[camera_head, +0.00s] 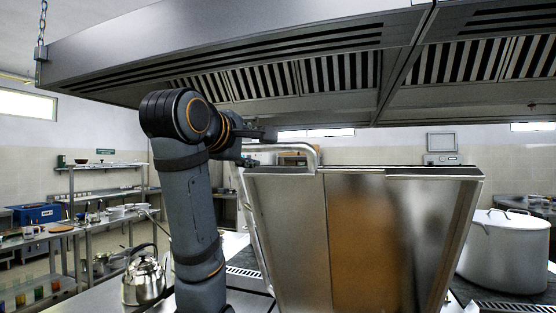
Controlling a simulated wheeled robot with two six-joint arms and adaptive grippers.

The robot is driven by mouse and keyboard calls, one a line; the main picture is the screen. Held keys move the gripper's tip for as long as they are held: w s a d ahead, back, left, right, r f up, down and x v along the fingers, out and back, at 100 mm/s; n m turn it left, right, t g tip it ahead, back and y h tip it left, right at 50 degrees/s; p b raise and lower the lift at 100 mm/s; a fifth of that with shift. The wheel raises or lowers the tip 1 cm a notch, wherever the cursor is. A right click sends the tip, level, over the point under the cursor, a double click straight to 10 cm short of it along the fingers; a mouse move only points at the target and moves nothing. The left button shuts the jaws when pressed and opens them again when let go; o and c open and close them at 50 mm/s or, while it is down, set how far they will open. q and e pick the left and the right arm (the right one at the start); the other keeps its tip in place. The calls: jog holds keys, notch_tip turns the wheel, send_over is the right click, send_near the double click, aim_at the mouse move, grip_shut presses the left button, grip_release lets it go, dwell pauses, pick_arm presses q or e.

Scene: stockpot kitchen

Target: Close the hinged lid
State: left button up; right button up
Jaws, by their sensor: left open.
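The hinged lid (282,225) is a large shiny metal panel. It stands raised and steep in the middle of the head view, with its broad side facing me. A tubular metal handle (304,148) bends along its upper left edge. My left gripper (256,147) is at the upper left of the lid, by the left end of the handle. Its dark fingers are apart, one above the other. I cannot tell whether they touch the handle. The lid's lower edge and hinge are out of view. My right gripper is not in view.
A large extractor hood (260,55) hangs above the lid and my left arm. A big lidded stockpot (503,252) stands at the right. A kettle (144,277) stands on the counter at the lower left. Shelves with kitchenware (100,165) stand farther back at left.

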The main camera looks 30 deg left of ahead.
aim_at(263, 146)
pick_arm(q)
jog(key=w+p, duration=0.1)
jog(key=w+r+p, duration=0.1)
jog(key=shift+w+a+r+p, duration=0.2)
jog(key=shift+a+r+p, duration=0.1)
jog(key=shift+a+p, duration=0.1)
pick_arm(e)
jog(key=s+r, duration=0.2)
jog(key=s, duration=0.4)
pick_arm(q)
jog(key=x, duration=0.3)
jog(key=shift+a+f+p, duration=0.1)
jog(key=shift+f+p, duration=0.05)
jog(key=shift+p, duration=0.15)
jog(key=x, duration=0.2)
jog(key=shift+w+f+p, duration=0.2)
jog(key=shift+w+p, duration=0.2)
jog(key=shift+s+r, duration=0.15)
jog(key=shift+c, duration=3.2)
grip_shut()
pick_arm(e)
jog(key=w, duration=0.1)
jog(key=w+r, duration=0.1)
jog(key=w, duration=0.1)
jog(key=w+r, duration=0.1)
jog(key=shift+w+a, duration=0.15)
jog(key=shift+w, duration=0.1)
